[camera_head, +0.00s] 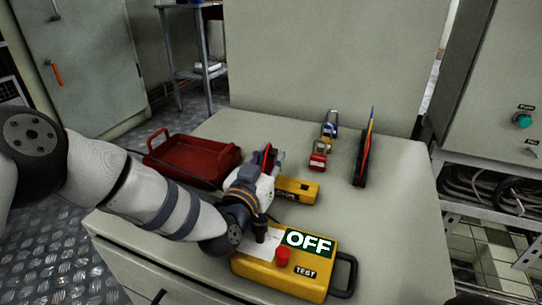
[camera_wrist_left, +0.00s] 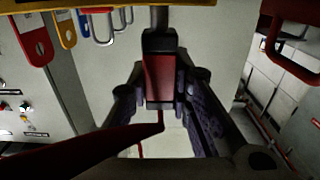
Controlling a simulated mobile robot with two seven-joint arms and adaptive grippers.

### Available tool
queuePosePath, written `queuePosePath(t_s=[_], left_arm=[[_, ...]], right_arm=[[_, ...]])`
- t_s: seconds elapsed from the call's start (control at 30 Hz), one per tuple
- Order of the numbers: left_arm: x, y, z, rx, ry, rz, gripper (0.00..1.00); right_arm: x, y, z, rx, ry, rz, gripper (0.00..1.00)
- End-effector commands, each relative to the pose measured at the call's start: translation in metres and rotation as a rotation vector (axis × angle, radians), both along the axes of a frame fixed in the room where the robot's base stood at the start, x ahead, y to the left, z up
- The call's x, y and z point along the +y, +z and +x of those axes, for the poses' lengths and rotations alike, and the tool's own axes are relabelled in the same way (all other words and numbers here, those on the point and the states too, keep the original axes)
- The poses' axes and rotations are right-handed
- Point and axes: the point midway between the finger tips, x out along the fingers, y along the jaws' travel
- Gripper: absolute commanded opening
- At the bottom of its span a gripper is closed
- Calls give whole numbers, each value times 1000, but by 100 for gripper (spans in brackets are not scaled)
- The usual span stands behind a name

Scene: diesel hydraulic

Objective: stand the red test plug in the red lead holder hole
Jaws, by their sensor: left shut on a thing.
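My left gripper (camera_head: 266,166) is above the middle of the table, and its fingers are shut on a red piece, apparently the red test plug. In the left wrist view the red test plug (camera_wrist_left: 159,78) sits between the two dark fingers, with a black end toward the top. A yellow block (camera_head: 298,190) with a dark label lies just beyond the gripper, partly hidden by it. I cannot make out the red lead holder hole in either view.
A yellow test box (camera_head: 275,275) with a red button and an OFF display stands at the front. A red tray (camera_head: 232,155) is at the back left. Padlocks (camera_head: 318,158) and a dark upright rack (camera_head: 360,172) stand farther right. The table's right side (camera_head: 400,220) is clear.

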Motion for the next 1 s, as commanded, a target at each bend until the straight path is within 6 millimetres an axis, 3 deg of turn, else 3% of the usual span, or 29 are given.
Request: queuePosePath(t_s=[0.4,0.63,1.0], left_arm=[[0,-4,0,1,0,0,0],[0,18,0,-2,0,0,0],[0,17,0,1,0,0,0]], right_arm=[[3,0,-3,7,5,7,100],[3,14,0,-11,4,7,100],[3,14,0,-12,4,7,100]])
